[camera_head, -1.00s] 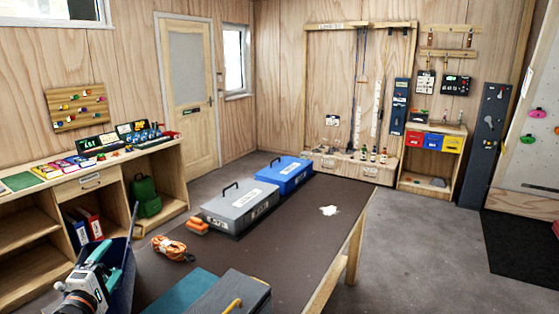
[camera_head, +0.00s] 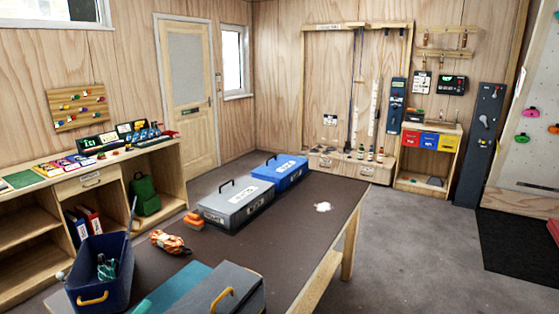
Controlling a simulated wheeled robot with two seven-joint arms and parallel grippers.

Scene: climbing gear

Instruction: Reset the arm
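Neither of my grippers nor either arm shows in the head view, so their state cannot be seen. A dark blue bin (camera_head: 103,292) with a yellow handle stands on the near left of the brown table (camera_head: 285,235). A teal item (camera_head: 106,267) and a thin rod stick up inside the bin. What else lies in the bin is hidden.
On the table are an orange rope coil (camera_head: 169,242), an orange block (camera_head: 194,222), a grey toolbox (camera_head: 237,203), a blue toolbox (camera_head: 284,172), a white patch (camera_head: 323,207) and a grey case (camera_head: 235,292) beside a teal piece. The table's right half is mostly clear.

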